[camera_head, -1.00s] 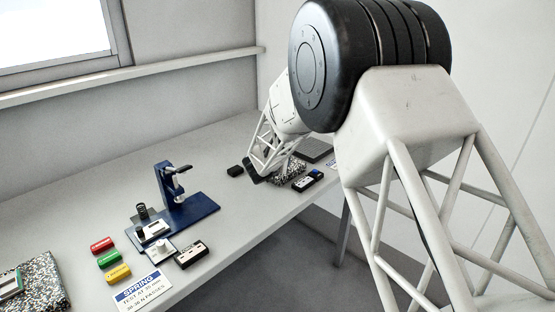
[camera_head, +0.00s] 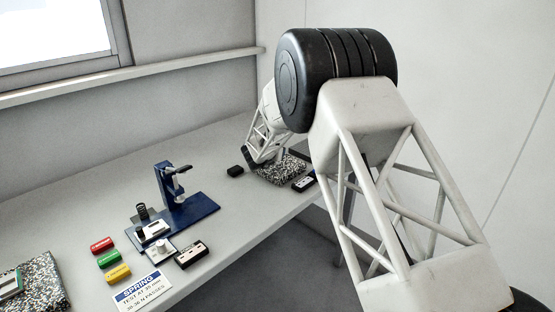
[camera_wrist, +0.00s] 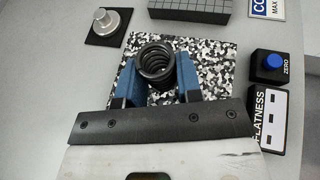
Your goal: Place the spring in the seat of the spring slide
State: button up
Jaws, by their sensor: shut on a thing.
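My gripper (camera_wrist: 158,78) has its blue fingers shut on a black coil spring (camera_wrist: 155,64) in the wrist view. The spring is held over a speckled mat (camera_wrist: 215,58); I cannot tell whether it touches the mat. In the head view my gripper (camera_head: 252,163) is at the mat (camera_head: 285,173), and the held spring cannot be made out. A blue press-like stand (camera_head: 185,205) stands further left. On its base is a light plate (camera_head: 152,232), which may be the spring slide; its seat is too small to make out. Another dark coil (camera_head: 142,211) stands beside it.
Red (camera_head: 102,245), green (camera_head: 109,259) and yellow (camera_head: 118,273) blocks lie left of the stand, near the spring sign (camera_head: 143,290). A black box (camera_head: 191,255) is in front. A metal knob (camera_wrist: 106,23) and a blue-buttoned box (camera_wrist: 270,65) flank the mat.

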aim_at(276, 166)
jog(key=shift+f, duration=0.1)
jog(key=shift+f, duration=1.6)
jog(key=shift+f, duration=0.2)
jog(key=o, duration=0.9)
jog(key=shift+o, duration=0.2)
jog(key=shift+r, duration=0.15)
jog(key=shift+s+a+r, duration=0.3)
jog(key=shift+s+r, duration=0.05)
jog(key=shift+s, duration=0.2)
jog(key=v, duration=1)
jog(key=shift+s, duration=0.3)
jog(key=shift+a, duration=0.15)
